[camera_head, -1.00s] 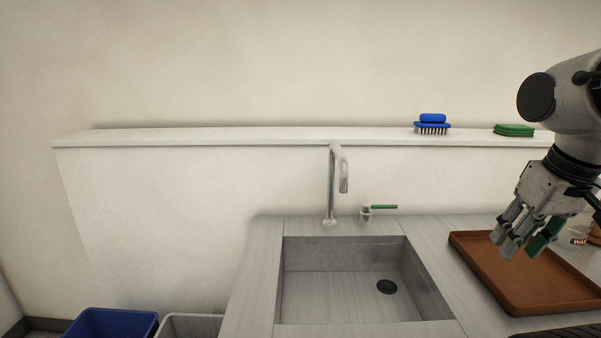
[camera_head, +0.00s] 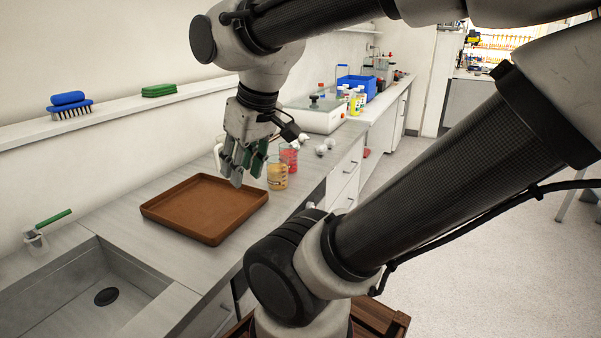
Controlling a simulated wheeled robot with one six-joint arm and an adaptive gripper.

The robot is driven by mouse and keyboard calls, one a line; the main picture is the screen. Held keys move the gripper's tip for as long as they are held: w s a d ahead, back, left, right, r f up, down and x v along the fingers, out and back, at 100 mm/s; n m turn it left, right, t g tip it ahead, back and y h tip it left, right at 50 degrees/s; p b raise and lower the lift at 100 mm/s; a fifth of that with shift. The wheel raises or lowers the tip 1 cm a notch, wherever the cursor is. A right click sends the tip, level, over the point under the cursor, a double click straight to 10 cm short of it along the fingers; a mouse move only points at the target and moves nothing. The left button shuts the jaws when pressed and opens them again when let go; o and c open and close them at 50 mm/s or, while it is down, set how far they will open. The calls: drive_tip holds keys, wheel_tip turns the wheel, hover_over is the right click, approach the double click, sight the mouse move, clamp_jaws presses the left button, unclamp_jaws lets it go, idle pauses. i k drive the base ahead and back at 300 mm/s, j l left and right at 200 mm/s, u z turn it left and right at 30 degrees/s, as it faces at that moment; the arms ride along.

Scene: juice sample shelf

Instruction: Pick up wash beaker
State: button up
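Two glass beakers stand on the counter just right of my gripper in the head view. The nearer beaker (camera_head: 278,174) holds yellow-orange liquid and has markings on its side, too small to read. The other beaker (camera_head: 289,154) holds red liquid and stands just behind it. I cannot tell by label which is the wash beaker. My gripper (camera_head: 246,178) points down above the counter, near the tray's back right corner and left of the beakers. Its grey fingers with green parts look apart, with nothing seen between them.
A brown tray (camera_head: 190,208) lies in front of my gripper, beside the sink (camera_head: 70,300). White round items (camera_head: 325,147), a balance-like device (camera_head: 318,117), bottles (camera_head: 354,100) and a blue crate (camera_head: 357,84) stand farther back. A brush (camera_head: 70,106) and green sponge (camera_head: 160,90) sit on the ledge.

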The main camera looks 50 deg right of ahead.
sight(277, 164)
drive_tip(key=k+j+z, duration=0.1)
drive_tip(key=z, duration=1)
drive_tip(key=l+u, duration=0.45)
drive_tip(key=k+l+u, duration=0.1)
drive_tip(key=u, duration=0.3)
drive_tip(key=l, duration=0.1)
